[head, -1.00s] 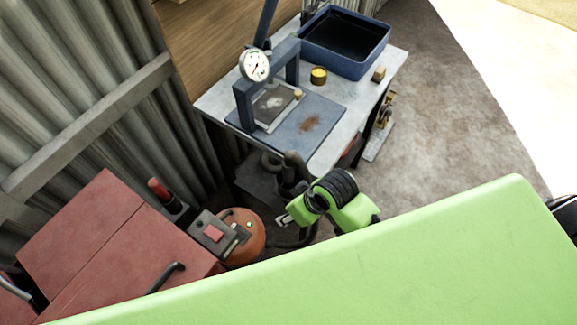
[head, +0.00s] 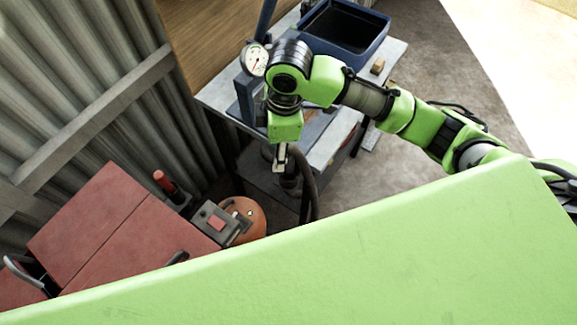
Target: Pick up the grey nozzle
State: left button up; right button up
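A dark grey piece that looks like the nozzle (head: 290,182) stands below the front edge of the workbench, beside a dark curved hose (head: 312,180). My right gripper (head: 280,162) comes down from above on the green arm that enters from the right. Its small pale tip is just above or in front of the grey piece. I cannot tell whether they touch, and the fingers are too small and hidden to show whether they are open. My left gripper is not in view.
The workbench (head: 338,150) carries a blue tub (head: 375,52), a dial gauge (head: 254,60) and a small wooden block (head: 377,66). An orange round tank (head: 250,210) and a red cabinet (head: 120,225) stand at the lower left. A corrugated wall (head: 80,70) bounds the left.

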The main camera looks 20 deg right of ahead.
aim_at(289, 152)
jog(key=shift+n+h, duration=0.3)
jog(key=shift+h, duration=0.3)
jog(key=d, duration=0.1)
jog(key=w+d+r, duration=0.2)
jog(key=shift+d, duration=0.25)
notch_tip(289, 152, down, 8)
jog(key=shift+f+p, duration=0.1)
jog(key=shift+p, duration=0.7)
notch_tip(289, 152, down, 5)
jog(key=shift+r+p, duration=0.1)
jog(key=shift+p, duration=0.95)
jog(key=shift+f, duration=0.25)
grip_shut()
